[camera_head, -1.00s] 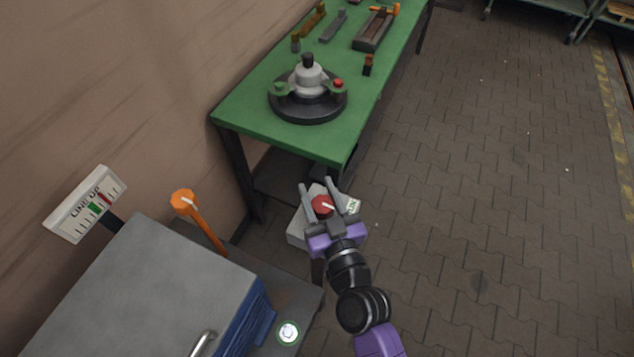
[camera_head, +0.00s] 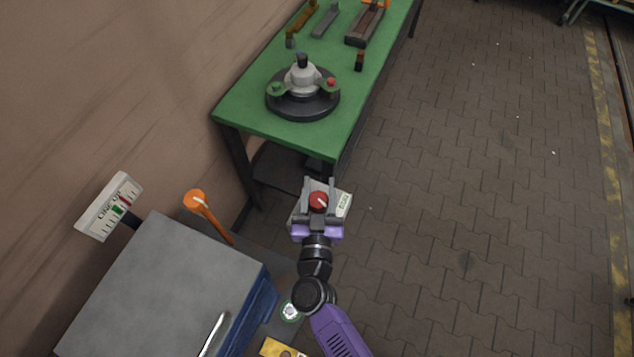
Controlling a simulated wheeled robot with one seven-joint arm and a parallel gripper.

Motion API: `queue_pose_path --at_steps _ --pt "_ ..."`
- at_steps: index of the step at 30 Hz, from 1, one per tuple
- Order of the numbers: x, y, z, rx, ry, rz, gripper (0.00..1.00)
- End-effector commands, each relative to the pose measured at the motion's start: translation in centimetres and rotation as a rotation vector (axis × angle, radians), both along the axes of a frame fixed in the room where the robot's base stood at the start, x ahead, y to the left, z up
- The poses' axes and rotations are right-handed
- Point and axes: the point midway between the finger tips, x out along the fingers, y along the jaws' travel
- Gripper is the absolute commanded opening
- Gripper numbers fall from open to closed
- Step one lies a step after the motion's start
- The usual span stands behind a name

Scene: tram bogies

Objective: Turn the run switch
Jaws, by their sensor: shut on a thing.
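The run switch is a red round knob (camera_head: 318,201) with a white pointer mark, on top of a grey box (camera_head: 298,216) with a white label (camera_head: 344,204) on its right side. The pointer slants toward the lower right. My gripper (camera_head: 318,197) reaches over the box from the front. Its two grey fingers stand on the left and right of the knob and are shut on it. The lower part of the box is hidden behind my gripper and arm.
A green workbench (camera_head: 245,110) with a round black fixture (camera_head: 303,98) stands beyond the box. A grey cabinet (camera_head: 160,285), an orange-topped lever (camera_head: 210,217) and a "LINE UP" gauge (camera_head: 109,206) are at left. The paved floor (camera_head: 480,200) at right is clear.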

Motion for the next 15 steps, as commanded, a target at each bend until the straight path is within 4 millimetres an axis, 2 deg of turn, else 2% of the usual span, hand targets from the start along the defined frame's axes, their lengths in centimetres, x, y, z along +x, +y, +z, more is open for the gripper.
queue_pose_path --at_steps 15 --pt "-0.04 -0.67 -0.35 -0.001 -0.001 -0.264 0.02"
